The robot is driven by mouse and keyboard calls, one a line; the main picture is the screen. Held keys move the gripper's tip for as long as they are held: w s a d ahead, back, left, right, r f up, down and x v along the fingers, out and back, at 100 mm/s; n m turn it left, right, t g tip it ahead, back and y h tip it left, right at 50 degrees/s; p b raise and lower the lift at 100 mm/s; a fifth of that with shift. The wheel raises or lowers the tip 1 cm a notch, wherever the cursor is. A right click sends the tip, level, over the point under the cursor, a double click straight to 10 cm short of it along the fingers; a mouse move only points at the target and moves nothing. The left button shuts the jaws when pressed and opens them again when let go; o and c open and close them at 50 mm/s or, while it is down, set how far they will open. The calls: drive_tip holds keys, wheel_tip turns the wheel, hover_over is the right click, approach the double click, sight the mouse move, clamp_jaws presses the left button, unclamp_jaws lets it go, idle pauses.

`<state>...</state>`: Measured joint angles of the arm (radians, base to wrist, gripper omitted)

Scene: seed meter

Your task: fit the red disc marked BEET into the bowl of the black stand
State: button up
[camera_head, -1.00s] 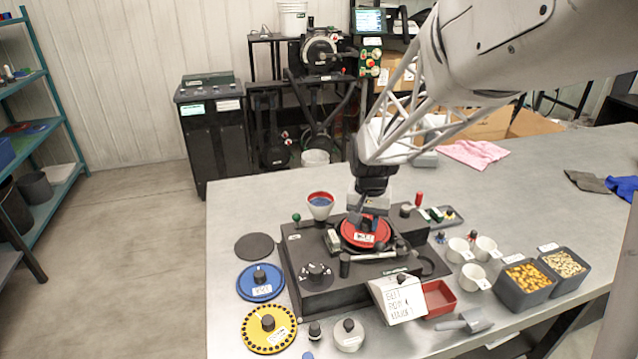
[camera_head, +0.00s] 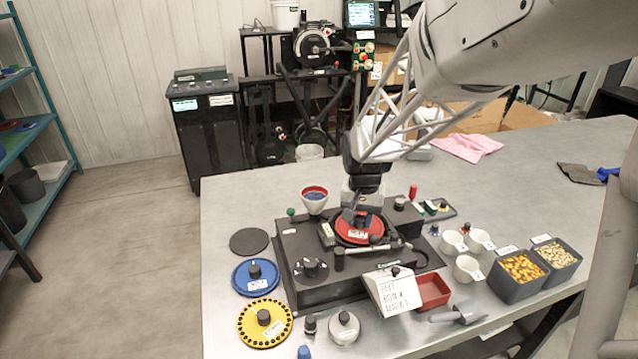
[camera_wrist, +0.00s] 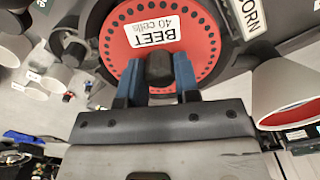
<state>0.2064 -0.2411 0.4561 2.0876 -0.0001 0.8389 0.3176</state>
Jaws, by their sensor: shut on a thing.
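The red disc (camera_head: 352,231) with a white label sits at the bowl of the black stand (camera_head: 318,277). In the wrist view the red disc (camera_wrist: 189,41) reads BEET, 40 cells, and has a ring of small holes. My gripper (camera_wrist: 159,76) is shut on the disc's dark central knob, with a blue finger on each side. In the head view my gripper (camera_head: 358,215) reaches down from above onto the disc. The disc looks roughly level with the bowl's dark rim. I cannot tell whether it is fully seated, as the gripper hides part of it.
A blue disc (camera_head: 256,276), a yellow disc (camera_head: 265,322) and a dark round pad (camera_head: 249,241) lie left of the stand. A red and white funnel (camera_head: 314,199) stands behind it. A red tray (camera_head: 432,291), white cups and seed bins (camera_head: 519,276) are at right.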

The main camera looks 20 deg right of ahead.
sight(360, 218)
drive_tip(key=shift+f, duration=0.55)
idle(1.2)
drive_tip(key=o, duration=1.3)
drive_tip(key=shift+r, duration=0.1)
drive_tip(key=shift+r, duration=2.85)
drive_tip(key=shift+s+r, duration=0.1)
